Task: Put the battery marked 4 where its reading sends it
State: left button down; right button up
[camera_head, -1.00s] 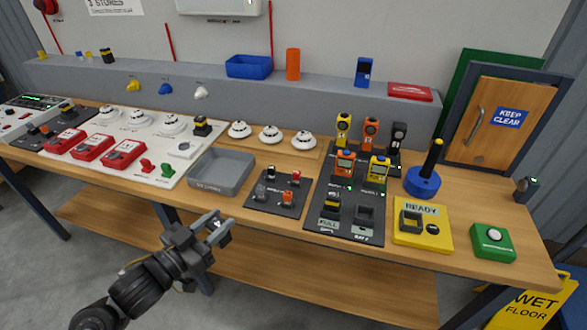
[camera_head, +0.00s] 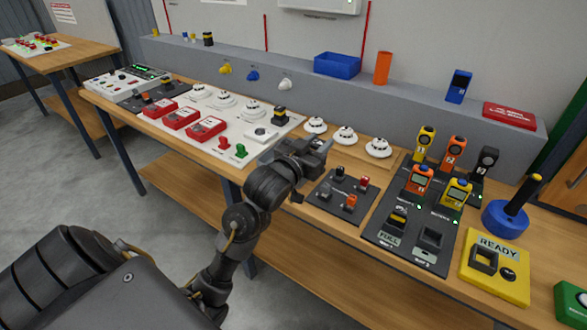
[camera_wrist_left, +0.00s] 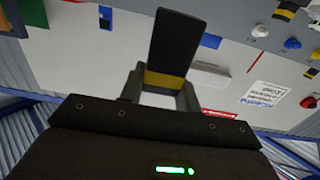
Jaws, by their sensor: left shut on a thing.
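My left gripper (camera_head: 318,150) is shut on a black battery with a yellow band, seen between the fingers in the left wrist view (camera_wrist_left: 172,50). No number shows on it. A yellow READY block (camera_head: 495,280) has an empty square holder. My right gripper is not in view.
Several white detectors (camera_head: 345,135) stand on a wooden board behind the gripper. A small black board (camera_head: 340,200) with coloured pieces is to its right. Red boxes (camera_head: 207,132) and a yellow-banded block (camera_head: 280,116) are to its left. A blue bin (camera_head: 337,64) sits on the ledge.

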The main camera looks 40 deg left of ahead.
pick_arm(q)
jog(key=shift+w+a+r, duration=0.1)
jog(key=shift+a+r, duration=0.15)
jog(key=shift+r, duration=0.05)
jog(key=shift+w+a+f+p, duration=0.4)
jog(key=shift+a+f+p, duration=0.2)
jog(key=shift+a+f, duration=1.6)
jog(key=shift+w+a+f+p, duration=0.45)
jog(key=shift+a+f+p, duration=0.2)
jog(key=shift+a+f, duration=1.55)
jog(key=shift+w+a+f+p, duration=0.4)
jog(key=shift+a+f+p, duration=0.2)
jog(key=shift+a+f, duration=1.6)
jog(key=shift+a, duration=0.25)
jog(key=shift+f, duration=0.1)
jog(key=c, duration=1.1)
grip_release()
jog(key=shift+o, duration=0.4)
